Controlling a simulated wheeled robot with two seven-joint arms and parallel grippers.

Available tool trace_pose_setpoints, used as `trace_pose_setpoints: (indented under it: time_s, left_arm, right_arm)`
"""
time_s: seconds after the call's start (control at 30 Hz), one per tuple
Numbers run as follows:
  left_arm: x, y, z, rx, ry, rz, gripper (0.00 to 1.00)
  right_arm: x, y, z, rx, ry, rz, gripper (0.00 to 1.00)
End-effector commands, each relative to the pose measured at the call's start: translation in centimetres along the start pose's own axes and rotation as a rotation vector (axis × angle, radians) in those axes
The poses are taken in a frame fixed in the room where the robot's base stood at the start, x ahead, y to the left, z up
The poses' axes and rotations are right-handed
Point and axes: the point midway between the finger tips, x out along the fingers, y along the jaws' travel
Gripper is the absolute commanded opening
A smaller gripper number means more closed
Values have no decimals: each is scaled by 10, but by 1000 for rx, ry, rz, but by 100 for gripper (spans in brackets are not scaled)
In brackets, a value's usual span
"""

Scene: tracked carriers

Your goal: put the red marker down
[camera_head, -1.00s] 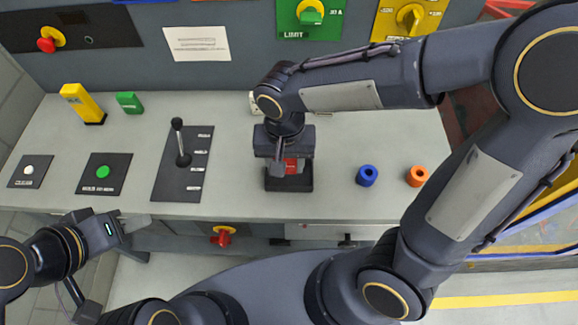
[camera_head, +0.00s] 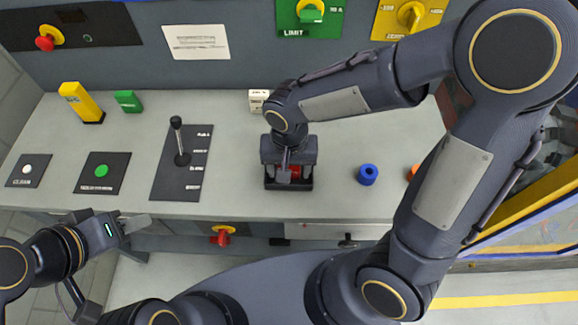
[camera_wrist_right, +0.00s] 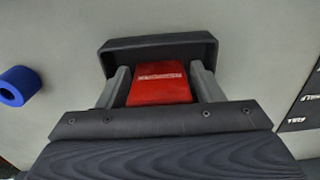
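The red marker (camera_wrist_right: 160,84) is a red block with a pale printed line on top. My right gripper (camera_head: 288,174) points down with its two grey fingers on either side of it, and seems shut on it. In the right wrist view the marker sits between the fingers (camera_wrist_right: 161,80), at the black tray (camera_wrist_right: 160,45). The tray's front rim (camera_head: 288,186) shows in the head view. The marker's underside is hidden, so I cannot tell whether it rests in the tray. My left gripper (camera_head: 140,237) is open and empty, off the counter's front edge.
A blue ring (camera_head: 367,175) and an orange ring (camera_head: 412,172), partly hidden by my right arm, stand right of the tray. A lever (camera_head: 180,145) stands to its left. A white block (camera_head: 259,101) is behind it. Yellow (camera_head: 82,102) and green (camera_head: 128,101) blocks stand far left.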

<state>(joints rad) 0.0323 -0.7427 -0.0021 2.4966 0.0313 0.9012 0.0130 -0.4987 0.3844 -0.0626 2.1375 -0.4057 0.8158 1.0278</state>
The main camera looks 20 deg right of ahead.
Motion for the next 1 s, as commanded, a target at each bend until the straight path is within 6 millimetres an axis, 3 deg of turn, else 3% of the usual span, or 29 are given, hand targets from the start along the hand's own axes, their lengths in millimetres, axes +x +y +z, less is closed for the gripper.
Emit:
trace_pose_setpoints:
  time_s: [0.43,0.8,1.0]
  left_arm:
    - [-4,2,-2,0,1,0,36]
    - [-10,4,-5,0,0,0,36]
    - [-12,5,-6,0,0,0,36]
  right_arm:
    - [-9,0,0,1,2,-1,67]
    - [-85,-1,-1,1,4,-4,67]
    - [-115,-1,0,0,2,-3,67]
